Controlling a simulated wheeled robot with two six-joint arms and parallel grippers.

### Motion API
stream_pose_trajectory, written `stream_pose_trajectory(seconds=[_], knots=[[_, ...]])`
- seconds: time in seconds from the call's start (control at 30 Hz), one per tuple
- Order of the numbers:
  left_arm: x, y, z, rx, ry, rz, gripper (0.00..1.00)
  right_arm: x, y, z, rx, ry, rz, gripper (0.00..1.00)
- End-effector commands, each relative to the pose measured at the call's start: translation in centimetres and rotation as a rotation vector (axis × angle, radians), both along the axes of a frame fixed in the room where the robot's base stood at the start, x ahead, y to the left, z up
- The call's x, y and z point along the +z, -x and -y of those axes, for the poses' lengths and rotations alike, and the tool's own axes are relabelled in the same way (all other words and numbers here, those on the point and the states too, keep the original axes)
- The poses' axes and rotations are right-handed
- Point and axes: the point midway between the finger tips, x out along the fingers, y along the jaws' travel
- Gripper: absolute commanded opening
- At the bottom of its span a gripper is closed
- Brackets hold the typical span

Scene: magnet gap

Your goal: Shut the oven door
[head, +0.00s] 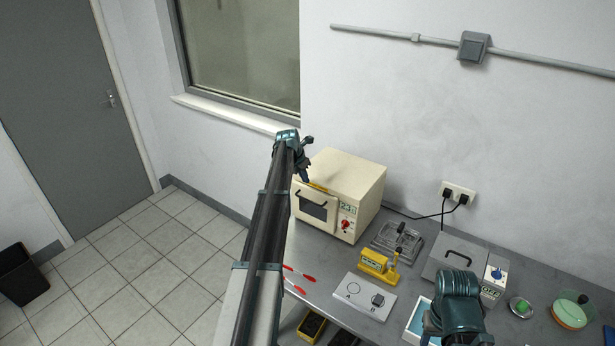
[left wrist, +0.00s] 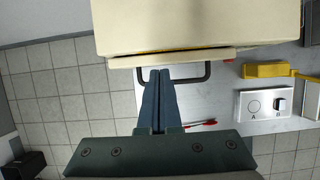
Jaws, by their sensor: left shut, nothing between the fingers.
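The cream oven (head: 350,185) stands on the bench against the wall. Its door (head: 314,206), with a dark window and a black handle, is slightly ajar; a narrow yellow strip shows along its top edge. From above, in the left wrist view, the door (left wrist: 190,58) stands a little off the oven body (left wrist: 200,25). My left gripper (head: 304,177) is at the door's top left, its fingers shut and empty. In the left wrist view its fingertips (left wrist: 160,73) are in front of the door, over the handle (left wrist: 206,72); I cannot tell whether they touch.
On the bench (head: 325,256) are red-tipped tools (head: 300,273), a yellow device (head: 378,265), an A/B plate (head: 364,297) and a grey fixture (head: 398,240). A teal part of my right arm is at bottom right.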

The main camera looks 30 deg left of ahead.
Motion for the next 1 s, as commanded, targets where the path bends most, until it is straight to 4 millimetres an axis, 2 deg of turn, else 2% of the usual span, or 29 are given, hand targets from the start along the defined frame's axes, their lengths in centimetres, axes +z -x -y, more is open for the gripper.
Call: stream_pose_trajectory(seconds=[0.03,0.4,0.53,0.87,0.93,1.0], knots=[[1.6,0.7,0.0,0.001,0.0,-0.002,0.0,1.6,0.0,0.0,0.001,0.0,0.0,0.5],[6.3,3.6,-0.3,0.0,0.002,-0.017,0.0,6.5,0.1,0.0,-0.008,0.0,-0.002,0.5],[6.8,4.0,-0.4,0.0,0.002,-0.019,0.0,7.0,0.1,0.0,-0.014,-0.001,-0.002,0.5],[6.7,4.1,-0.4,-0.001,0.001,-0.02,0.0,6.9,0.1,0.0,-0.016,-0.001,-0.002,0.5],[6.4,4.2,0.2,-0.021,-0.004,-0.023,0.0,6.6,0.1,0.0,-0.015,-0.001,-0.002,0.5],[5.6,4.6,2.0,-0.088,-0.026,-0.03,0.0,5.9,0.1,0.0,-0.015,-0.001,-0.002,0.5]])
